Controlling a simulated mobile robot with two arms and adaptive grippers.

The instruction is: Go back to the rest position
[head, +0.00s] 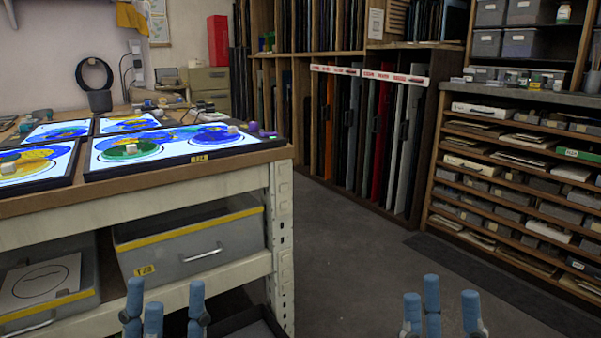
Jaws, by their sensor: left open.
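My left gripper (165,308) shows at the bottom edge, left of centre, with blue fingers pointing up and spread apart. It is open and empty, in front of the workbench's lower shelf. My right gripper (441,312) shows at the bottom edge, right of centre, over the open floor. Its blue fingers are also spread, with nothing between them. The wrists and most of both arms are out of view. No gripper appears to touch anything.
A workbench (205,187) at left carries several lit panels with painted glass (175,145). Grey bins (190,240) sit beneath. A rack of upright glass sheets (375,140) stands behind, and a shelf unit (437,170) stands right. The grey floor (345,260) between them is clear.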

